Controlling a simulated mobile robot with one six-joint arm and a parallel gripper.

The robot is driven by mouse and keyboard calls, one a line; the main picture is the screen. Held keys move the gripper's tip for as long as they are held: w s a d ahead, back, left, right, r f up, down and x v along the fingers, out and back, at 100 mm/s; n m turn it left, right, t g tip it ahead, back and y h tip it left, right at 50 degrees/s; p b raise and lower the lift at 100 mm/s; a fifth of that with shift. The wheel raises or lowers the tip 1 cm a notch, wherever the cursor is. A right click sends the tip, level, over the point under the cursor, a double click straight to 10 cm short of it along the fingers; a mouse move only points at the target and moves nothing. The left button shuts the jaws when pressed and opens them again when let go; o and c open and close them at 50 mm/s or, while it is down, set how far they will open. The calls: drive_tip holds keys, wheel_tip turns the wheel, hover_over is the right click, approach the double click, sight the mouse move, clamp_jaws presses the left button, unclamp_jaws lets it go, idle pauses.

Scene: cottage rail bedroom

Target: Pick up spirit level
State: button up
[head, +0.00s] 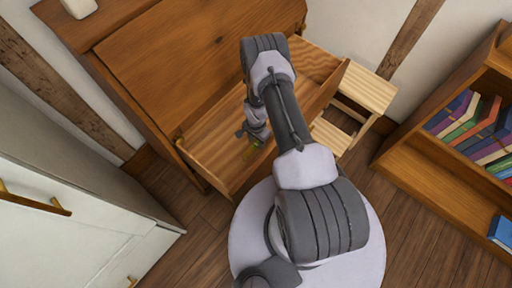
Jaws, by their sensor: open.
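A small yellow-green thing (251,151), likely the spirit level, lies in the open wooden drawer (215,155), near its front panel. It is small and partly hidden by my arm, so its full shape cannot be told. My gripper (243,133) is over the drawer, just above and left of this thing in the picture. It is open, with nothing visibly held. Whether it touches the drawer floor cannot be told.
The drawer belongs to a wooden dresser (180,62); its raised sides surround my gripper. A wooden step stool (365,89) stands right of the drawer. A bookcase (437,192) with books is at the right, a pale cabinet (75,225) at the left. Some bare floor (195,240) shows between.

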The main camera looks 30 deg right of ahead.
drive_tip(key=shift+f, duration=0.95)
drive_tip(key=shift+a+r, duration=0.1)
drive_tip(key=shift+r, duration=0.1)
clamp_jaws()
